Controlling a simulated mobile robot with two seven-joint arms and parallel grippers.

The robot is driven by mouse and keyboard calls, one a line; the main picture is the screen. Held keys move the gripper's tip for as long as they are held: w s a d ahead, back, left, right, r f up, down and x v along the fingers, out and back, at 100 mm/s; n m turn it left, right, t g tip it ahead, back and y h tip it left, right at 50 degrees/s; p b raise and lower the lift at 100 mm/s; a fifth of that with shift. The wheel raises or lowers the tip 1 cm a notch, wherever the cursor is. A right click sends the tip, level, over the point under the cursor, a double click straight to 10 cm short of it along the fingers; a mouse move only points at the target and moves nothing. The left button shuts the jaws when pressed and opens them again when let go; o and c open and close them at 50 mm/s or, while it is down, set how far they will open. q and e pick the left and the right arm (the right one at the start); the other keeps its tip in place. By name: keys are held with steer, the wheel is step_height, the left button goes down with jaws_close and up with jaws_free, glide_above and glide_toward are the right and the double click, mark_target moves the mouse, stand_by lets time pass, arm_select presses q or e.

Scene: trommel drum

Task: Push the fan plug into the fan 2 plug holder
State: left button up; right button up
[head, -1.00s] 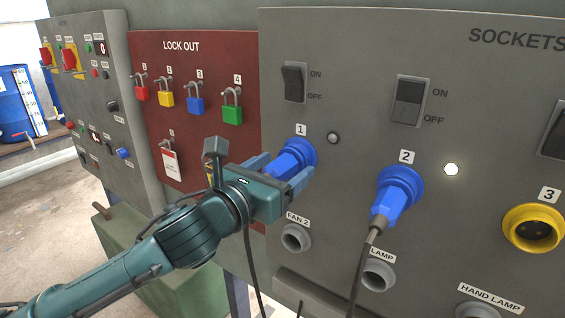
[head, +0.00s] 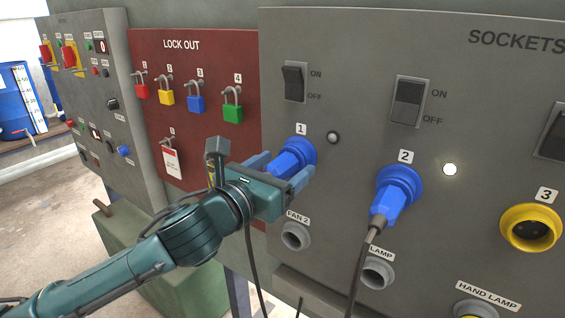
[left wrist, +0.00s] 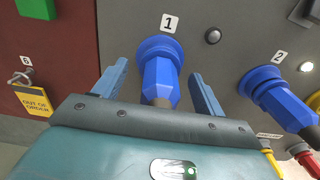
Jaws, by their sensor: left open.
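The blue fan plug (head: 290,160) sits in socket 1 on the grey sockets panel, and a dark cable hangs below my gripper. My left gripper (head: 277,168) is open, its two fingers on either side of this plug. In the left wrist view the plug (left wrist: 161,80) stands between the spread fingers (left wrist: 158,88), with gaps visible on both sides. The fan 2 plug holder (head: 296,236), a grey round cup under the "FAN 2" label, is empty, below socket 1. My right gripper is not in view.
A second blue plug (head: 398,192) with a cable sits in socket 2, above the empty lamp holder (head: 377,272). A yellow socket 3 (head: 532,228) is at the right. The red lock out board (head: 190,110) with padlocks is at the left. Switches sit above the sockets.

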arm_select(q)
steer(key=shift+p, duration=0.35)
stand_by(0.5)
steer(key=shift+c, duration=0.5)
steer(key=c, duration=1.4)
steer(key=shift+c, duration=0.2)
steer(key=shift+p+v, duration=0.5)
steer(key=shift+v, duration=2.45)
steer(key=shift+v, duration=2.5)
